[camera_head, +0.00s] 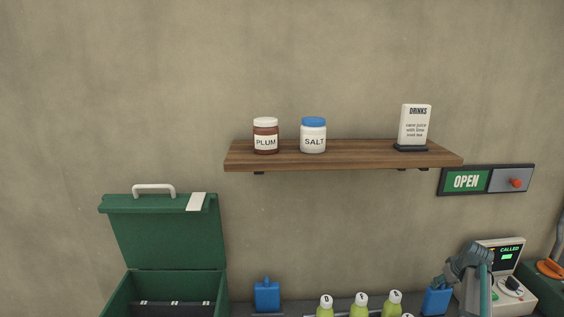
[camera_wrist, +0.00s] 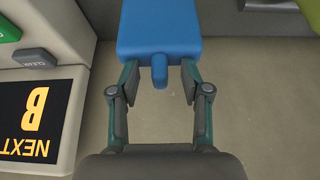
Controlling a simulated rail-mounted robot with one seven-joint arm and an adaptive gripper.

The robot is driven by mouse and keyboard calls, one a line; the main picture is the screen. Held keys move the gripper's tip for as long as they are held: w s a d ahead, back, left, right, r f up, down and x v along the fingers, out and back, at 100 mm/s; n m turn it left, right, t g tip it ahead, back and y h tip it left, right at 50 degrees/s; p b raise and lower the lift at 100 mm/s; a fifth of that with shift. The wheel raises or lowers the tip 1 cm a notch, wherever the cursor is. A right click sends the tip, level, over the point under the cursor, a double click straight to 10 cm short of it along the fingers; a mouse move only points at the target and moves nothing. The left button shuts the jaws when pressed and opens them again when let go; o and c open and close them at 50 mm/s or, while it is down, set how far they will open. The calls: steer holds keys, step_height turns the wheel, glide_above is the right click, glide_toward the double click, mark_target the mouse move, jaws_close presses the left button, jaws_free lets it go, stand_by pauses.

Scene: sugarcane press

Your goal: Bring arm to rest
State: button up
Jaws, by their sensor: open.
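My gripper (camera_wrist: 159,82) is open in the wrist view. Its two fingers stand apart on either side of the small knob of a blue block (camera_wrist: 160,32), with gaps between the knob and the fingers. The fingertips lie close to the block's near edge; I cannot tell whether they touch it. In the head view my gripper (camera_head: 464,272) is at the lower right, beside and partly above the blue block (camera_head: 436,301). The block's lower part is out of the picture.
A machine with a "CALLED" display (camera_head: 505,252) stands right of my gripper. Several bottles with green contents (camera_head: 360,306) stand to its left. A second blue block (camera_head: 267,296) and an open green box (camera_head: 165,240) stand farther left. A wooden shelf (camera_head: 345,158) hangs above.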

steer(key=shift+f, duration=0.7)
steer(key=o, duration=0.3)
steer(key=shift+a, duration=0.1)
steer(key=c, duration=1.1)
steer(key=shift+f, duration=0.1)
steer(key=shift+r, duration=0.7)
jaws_close()
step_height(320, 180, up, 23)
steer(key=p, duration=1)
steer(key=shift+w+r, duration=0.15)
steer(key=shift+w, duration=0.05)
